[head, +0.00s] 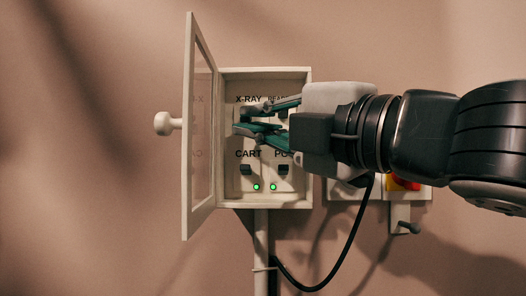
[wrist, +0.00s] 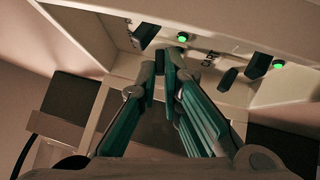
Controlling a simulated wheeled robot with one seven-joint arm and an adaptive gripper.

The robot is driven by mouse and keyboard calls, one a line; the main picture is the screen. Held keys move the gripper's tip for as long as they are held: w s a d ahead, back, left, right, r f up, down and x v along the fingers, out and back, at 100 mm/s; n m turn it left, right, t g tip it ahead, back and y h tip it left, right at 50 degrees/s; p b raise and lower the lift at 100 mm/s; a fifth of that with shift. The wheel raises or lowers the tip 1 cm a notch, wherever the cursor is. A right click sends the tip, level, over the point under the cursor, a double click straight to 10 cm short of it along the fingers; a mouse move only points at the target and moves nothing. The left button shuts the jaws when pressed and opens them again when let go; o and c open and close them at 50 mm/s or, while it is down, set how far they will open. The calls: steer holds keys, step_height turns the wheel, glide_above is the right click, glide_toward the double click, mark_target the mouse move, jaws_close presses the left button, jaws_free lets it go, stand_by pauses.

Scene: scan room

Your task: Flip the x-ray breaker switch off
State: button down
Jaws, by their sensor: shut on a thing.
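The breaker box (head: 265,74) hangs on the wall in the head view with its door (head: 190,120) swung open to the left. An X-RAY label (head: 249,99) is at the upper left of its panel. My gripper (head: 244,121) reaches in from the right, with its fingertips just below that label. The fingers hide the x-ray switch. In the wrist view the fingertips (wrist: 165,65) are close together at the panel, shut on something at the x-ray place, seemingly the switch. I cannot see the switch's position.
Below are the CART switch (head: 246,169) and another dark switch (head: 283,170), with two lit green lamps (head: 256,187). The upper right label is partly covered by my gripper. A box with a red and yellow control (head: 404,184) and a cable (head: 352,240) are at the lower right.

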steer(key=shift+f+n+y+b, duration=0.25)
steer(key=shift+n+y+b, duration=0.2)
steer(key=shift+b, duration=1)
steer(key=c, duration=1.7)
jaws_free()
steer(key=p, duration=0.3)
steer(key=shift+r+m+h, duration=0.35)
steer(key=shift+r, duration=0.05)
steer(key=r+m+g+h+p, duration=0.1)
steer(key=m+p, duration=0.1)
steer(key=p, duration=0.7)
steer(key=shift+s+p, duration=0.1)
steer(key=shift+p, duration=0.3)
